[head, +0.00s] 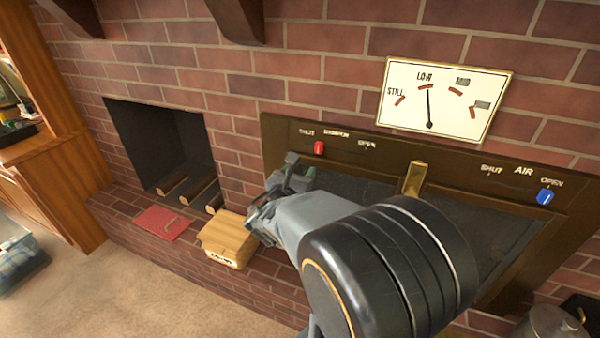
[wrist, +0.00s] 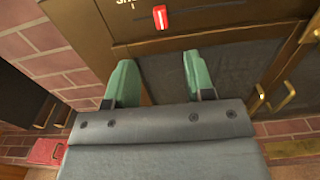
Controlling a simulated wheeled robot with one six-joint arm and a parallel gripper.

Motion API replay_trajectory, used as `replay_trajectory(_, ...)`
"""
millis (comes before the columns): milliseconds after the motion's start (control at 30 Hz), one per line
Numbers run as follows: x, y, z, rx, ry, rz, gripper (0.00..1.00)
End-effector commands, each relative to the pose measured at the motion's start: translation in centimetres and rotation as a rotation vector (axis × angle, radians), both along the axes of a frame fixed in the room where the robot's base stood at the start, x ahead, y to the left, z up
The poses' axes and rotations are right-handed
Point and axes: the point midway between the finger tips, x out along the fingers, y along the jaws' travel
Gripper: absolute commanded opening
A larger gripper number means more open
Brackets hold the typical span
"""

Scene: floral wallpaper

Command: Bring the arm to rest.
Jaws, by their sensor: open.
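My arm reaches out from the lower right in the head view, with my gripper (head: 282,190) in front of the left part of a brass-framed stove front. In the wrist view my gripper (wrist: 155,78) has two green fingers spread wide apart, with nothing between them. A red slider knob (head: 319,147) on the damper scale sits near its SHUT end, just above and beyond the gripper. It also shows in the wrist view (wrist: 160,16), apart from the fingertips. My forearm hides part of the stove doors.
A blue knob (head: 545,196) sits at the OPEN end of the air scale. A gauge (head: 443,98) above points near LOW. A wooden box (head: 227,238) and a red mat (head: 162,223) lie on the brick ledge. A brass handle (head: 413,179) sticks out beside my arm. A pot (head: 548,326) stands lower right.

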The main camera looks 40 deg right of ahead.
Motion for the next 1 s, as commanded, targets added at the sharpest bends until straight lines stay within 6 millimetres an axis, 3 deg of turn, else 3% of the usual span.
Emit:
replay_trajectory(367, 0.0, 0.0, 0.0, 0.015, -0.025, 0.001, 0.49)
replay_trajectory(467, -0.8, -0.4, -1.2, 0.120, -0.099, -0.058, 0.49)
replay_trajectory(667, -5.0, -0.3, -4.7, 0.502, -0.369, -0.358, 0.49)
replay_trajectory(867, -8.2, 4.1, -5.7, 0.931, -0.718, -0.722, 0.49)
replay_trajectory(1000, -8.8, 9.1, -4.6, 1.223, -0.931, -0.974, 0.49)
